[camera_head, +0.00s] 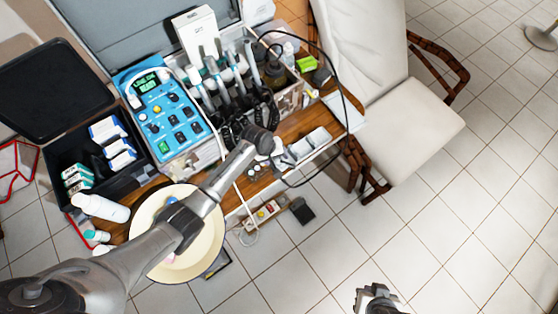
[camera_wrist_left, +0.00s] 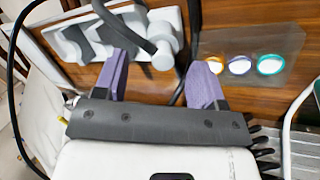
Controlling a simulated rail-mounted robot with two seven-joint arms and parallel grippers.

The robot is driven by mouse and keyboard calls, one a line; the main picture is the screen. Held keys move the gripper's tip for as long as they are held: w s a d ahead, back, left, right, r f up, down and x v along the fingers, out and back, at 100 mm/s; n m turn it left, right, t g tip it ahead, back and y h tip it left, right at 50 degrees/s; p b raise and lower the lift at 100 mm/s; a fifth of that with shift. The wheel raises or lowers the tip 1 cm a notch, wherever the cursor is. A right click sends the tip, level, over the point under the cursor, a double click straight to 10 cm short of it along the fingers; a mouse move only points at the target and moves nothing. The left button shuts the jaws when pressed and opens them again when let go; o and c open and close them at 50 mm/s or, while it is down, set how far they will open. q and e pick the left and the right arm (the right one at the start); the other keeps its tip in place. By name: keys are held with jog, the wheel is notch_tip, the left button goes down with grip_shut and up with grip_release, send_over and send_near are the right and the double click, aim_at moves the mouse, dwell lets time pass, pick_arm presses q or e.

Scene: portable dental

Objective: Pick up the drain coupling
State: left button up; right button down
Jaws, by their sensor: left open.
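In the left wrist view, a pale grey fitting (camera_wrist_left: 163,55) with a grey tube-like arm lies at the upper middle, and it looks like the drain coupling. My left gripper (camera_wrist_left: 161,68) is open, with its two purple fingers on either side of this fitting and nothing clearly held. Whether the fingers touch it cannot be told. In the head view my left gripper (camera_head: 272,147) is over the wooden table beside the equipment case, and it largely hides the fitting. My right gripper (camera_head: 375,299) shows only partly at the bottom edge, over the floor, away from the table.
A white-grey holder (camera_wrist_left: 80,42) is left of the fitting, and a clear sheet with three coloured discs (camera_wrist_left: 238,65) is right. A blue control unit (camera_head: 168,115), instrument case (camera_head: 288,103) and black cable crowd the table.

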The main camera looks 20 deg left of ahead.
pick_arm(q)
jog(key=shift+w+d+f, duration=0.15)
jog(key=shift+f, duration=0.55)
jog(key=c, duration=1.1)
jog(key=shift+o, duration=0.2)
jog(key=shift+r, duration=0.1)
jog(key=shift+r, duration=0.5)
jog(key=r, duration=0.1)
jog(key=r+p, duration=0.1)
jog(key=r, duration=0.1)
jog(key=shift+s+d+r, duration=0.2)
jog(key=shift+d+r, duration=0.1)
jog(key=shift+d, duration=0.05)
jog(key=s+d+r+p, duration=0.2)
jog(key=s+d+r, duration=0.2)
jog(key=d, duration=0.5)
jog(key=shift+s+d+r, duration=0.35)
jog(key=shift+d+r, duration=0.05)
jog(key=shift+r, duration=0.75)
